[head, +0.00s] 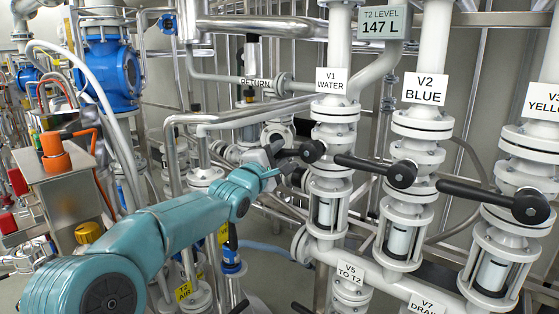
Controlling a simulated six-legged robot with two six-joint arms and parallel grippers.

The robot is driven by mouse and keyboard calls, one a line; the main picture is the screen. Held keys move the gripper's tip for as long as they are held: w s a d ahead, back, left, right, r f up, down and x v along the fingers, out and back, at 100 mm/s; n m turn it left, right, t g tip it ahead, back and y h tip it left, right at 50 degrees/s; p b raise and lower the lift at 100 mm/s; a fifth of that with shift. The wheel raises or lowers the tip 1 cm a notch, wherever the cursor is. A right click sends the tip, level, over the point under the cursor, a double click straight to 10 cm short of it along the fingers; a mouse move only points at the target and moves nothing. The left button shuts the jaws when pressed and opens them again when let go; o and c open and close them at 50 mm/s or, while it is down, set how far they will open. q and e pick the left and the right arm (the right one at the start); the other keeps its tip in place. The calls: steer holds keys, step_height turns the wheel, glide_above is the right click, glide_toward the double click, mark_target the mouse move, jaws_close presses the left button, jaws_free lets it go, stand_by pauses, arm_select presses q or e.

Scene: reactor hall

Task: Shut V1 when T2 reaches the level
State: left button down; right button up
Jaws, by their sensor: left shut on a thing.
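The V1 valve, labelled "V1 WATER" (332,80), stands on a white vertical pipe in the middle of the head view. Its black lever (312,151) sticks out to the left, crosswise to the pipe. My left gripper (279,158) comes in from the lower left and is shut on the lever's outer part, which the jaws partly hide. The T2 level display (383,23) at the top reads 147 L. My right gripper is out of view.
The V2 blue valve lever (375,169) and V3 yellow valve lever (490,197) also point left, close to V1. Below are the V5 label (350,274) and V7 label (425,304). A metal box with an orange knob (55,153) stands at left. Pipes crowd the back.

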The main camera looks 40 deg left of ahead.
arm_select(q)
steer(key=shift+a+r+m+p, duration=0.25)
steer(key=shift+r+m+p, duration=0.15)
steer(key=shift+r+m, duration=0.45)
steer(key=shift+r+m+t+h+p, duration=0.3)
steer(key=shift+r+m+t+p, duration=0.15)
steer(key=shift+r+m, duration=0.25)
steer(key=c, duration=1)
jaws_free()
steer(key=shift+f, duration=0.1)
steer(key=shift+o, duration=0.2)
steer(key=shift+f, duration=0.1)
steer(key=shift+d, duration=0.1)
steer(key=shift+s+f, duration=0.15)
steer(key=b+v, duration=0.5)
steer(key=v, duration=1.1)
steer(key=shift+r, duration=0.3)
